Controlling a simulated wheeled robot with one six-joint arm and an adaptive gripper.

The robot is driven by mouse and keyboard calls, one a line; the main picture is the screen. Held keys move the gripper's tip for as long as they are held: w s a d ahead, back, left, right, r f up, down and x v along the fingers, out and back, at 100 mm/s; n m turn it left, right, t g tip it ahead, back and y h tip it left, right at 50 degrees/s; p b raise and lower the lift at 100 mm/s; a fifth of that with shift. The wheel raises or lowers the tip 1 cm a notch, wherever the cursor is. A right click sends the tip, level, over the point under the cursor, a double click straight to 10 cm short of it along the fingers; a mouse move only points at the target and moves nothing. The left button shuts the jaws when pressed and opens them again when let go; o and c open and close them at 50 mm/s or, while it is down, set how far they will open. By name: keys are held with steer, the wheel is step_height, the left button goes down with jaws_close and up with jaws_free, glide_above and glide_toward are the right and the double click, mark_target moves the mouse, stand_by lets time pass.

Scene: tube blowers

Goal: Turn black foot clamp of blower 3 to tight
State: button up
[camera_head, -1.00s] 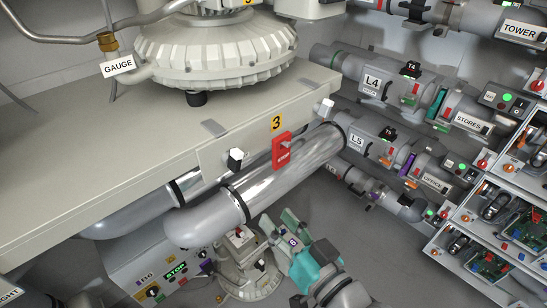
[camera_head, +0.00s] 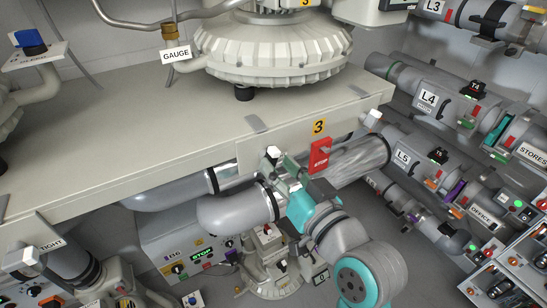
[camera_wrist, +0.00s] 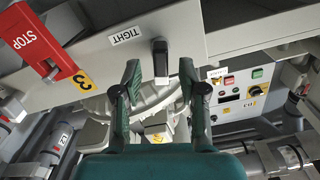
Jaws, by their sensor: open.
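The black foot clamp (camera_wrist: 160,57) is a short dark lever on the bench's front panel. In the wrist view it stands between my two open fingers, beside the TIGHT label (camera_wrist: 127,35); I cannot tell whether either finger touches it. In the head view only its pale end (camera_head: 273,152) shows clearly, below and left of the yellow 3 label (camera_head: 319,127). My gripper (camera_head: 285,171) is open at the front panel and partly hides the clamp. It fills the lower middle of the wrist view (camera_wrist: 160,75).
A red STOP lever (camera_head: 320,155) is close to the right of my gripper; it also shows in the wrist view (camera_wrist: 38,45). A grey pipe (camera_head: 238,210) runs below the panel. A control box (camera_head: 185,250) and a pale machine (camera_head: 270,265) are lower down.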

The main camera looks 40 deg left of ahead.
mark_target(275, 162)
steer(key=shift+x, duration=1.5)
jaws_close()
